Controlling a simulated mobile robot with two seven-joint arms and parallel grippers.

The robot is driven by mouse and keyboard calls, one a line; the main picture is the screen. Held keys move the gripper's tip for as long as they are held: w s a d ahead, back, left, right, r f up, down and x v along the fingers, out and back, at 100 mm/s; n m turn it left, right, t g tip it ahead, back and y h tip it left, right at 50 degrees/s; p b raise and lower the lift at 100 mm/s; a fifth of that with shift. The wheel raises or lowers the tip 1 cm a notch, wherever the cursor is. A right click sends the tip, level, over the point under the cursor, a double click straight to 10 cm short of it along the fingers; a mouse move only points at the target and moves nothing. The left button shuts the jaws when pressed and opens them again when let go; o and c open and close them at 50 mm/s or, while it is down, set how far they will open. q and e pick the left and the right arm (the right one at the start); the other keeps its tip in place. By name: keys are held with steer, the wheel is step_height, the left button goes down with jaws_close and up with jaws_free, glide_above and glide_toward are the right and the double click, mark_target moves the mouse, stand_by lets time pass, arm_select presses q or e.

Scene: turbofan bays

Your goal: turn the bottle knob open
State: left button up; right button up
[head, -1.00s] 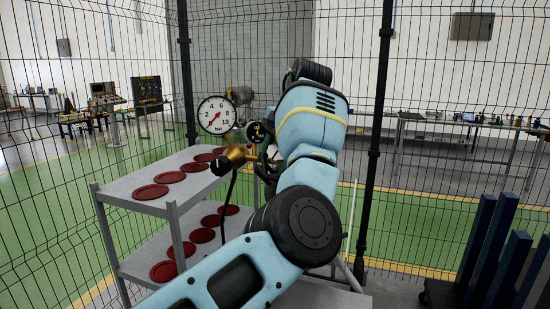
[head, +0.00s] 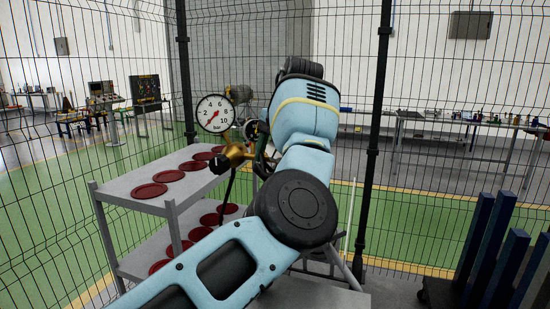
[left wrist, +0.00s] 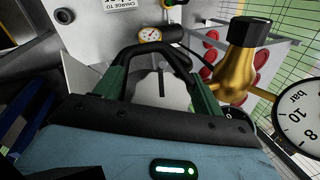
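My left gripper (head: 262,152) is at the brass regulator (head: 235,152), just right of the large white pressure gauge (head: 215,113). In the left wrist view, the gripper's green fingers (left wrist: 158,72) stand apart on both sides of a pale rounded surface with a dark line. A black curved piece spans between their far ends. I cannot tell whether it is the bottle knob or part of the fingers, nor whether there is contact. The brass regulator with a black cap also shows there (left wrist: 238,75), right of the fingers. My forearm hides the bottle in the head view. My right gripper is out of view.
A grey shelf cart (head: 130,187) with red discs stands left of the regulator. A wire fence with black posts (head: 373,150) closes off the back. Dark blue upright bars (head: 485,240) stand at the right. A small gauge (left wrist: 150,35) lies beyond the fingers.

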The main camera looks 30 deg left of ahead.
mark_target(278, 147)
arm_select(q)
steer(key=shift+r, duration=0.25)
steer(key=shift+v, duration=3.8)
steer(key=shift+s, duration=0.1)
